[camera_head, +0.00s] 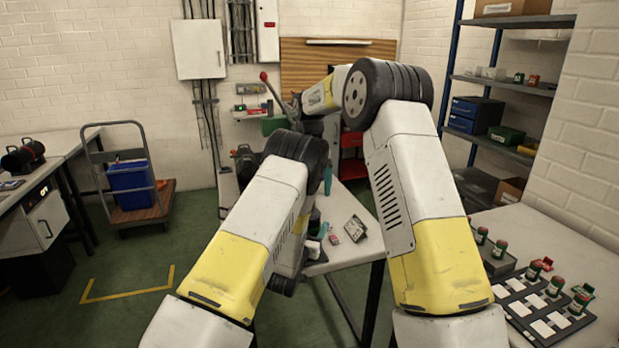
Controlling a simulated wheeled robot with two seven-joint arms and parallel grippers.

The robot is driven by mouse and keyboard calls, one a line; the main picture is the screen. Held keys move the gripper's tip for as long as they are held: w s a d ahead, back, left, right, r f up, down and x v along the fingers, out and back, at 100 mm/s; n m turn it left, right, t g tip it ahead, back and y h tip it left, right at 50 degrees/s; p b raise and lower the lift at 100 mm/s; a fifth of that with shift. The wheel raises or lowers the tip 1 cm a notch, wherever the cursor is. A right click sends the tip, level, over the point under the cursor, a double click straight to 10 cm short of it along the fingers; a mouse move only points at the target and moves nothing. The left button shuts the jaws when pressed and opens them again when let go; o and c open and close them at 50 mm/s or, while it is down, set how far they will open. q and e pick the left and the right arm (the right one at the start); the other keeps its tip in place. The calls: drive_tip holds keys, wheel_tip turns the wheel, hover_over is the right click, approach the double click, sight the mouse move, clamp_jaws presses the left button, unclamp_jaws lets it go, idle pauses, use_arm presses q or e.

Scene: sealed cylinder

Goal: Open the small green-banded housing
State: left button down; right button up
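I cannot tell which is the small green-banded housing. My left arm reaches forward over the middle table, and its own links hide its gripper. My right arm bends at a dark elbow joint and its forearm points back left. Its fingertips cannot be made out.
The middle table (372,240) carries a grey box (355,228) and a small red item (335,240). A red-knobbed lever (265,76) rises behind my arms. A black rack (545,320) with white pads lies on the right bench. A trolley (150,205) stands left; green floor is clear.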

wheel_tip(320, 180, down, 6)
drive_tip(key=shift+r, duration=0.1)
drive_tip(key=shift+c, duration=0.2)
drive_tip(key=c, duration=1.6)
drive_tip(key=shift+r, duration=0.2)
drive_tip(key=shift+r, duration=0.95)
drive_tip(key=shift+r, duration=0.1)
drive_tip(key=shift+r, duration=1.9)
use_arm(q)
drive_tip(key=shift+c, duration=1.5)
unclamp_jaws()
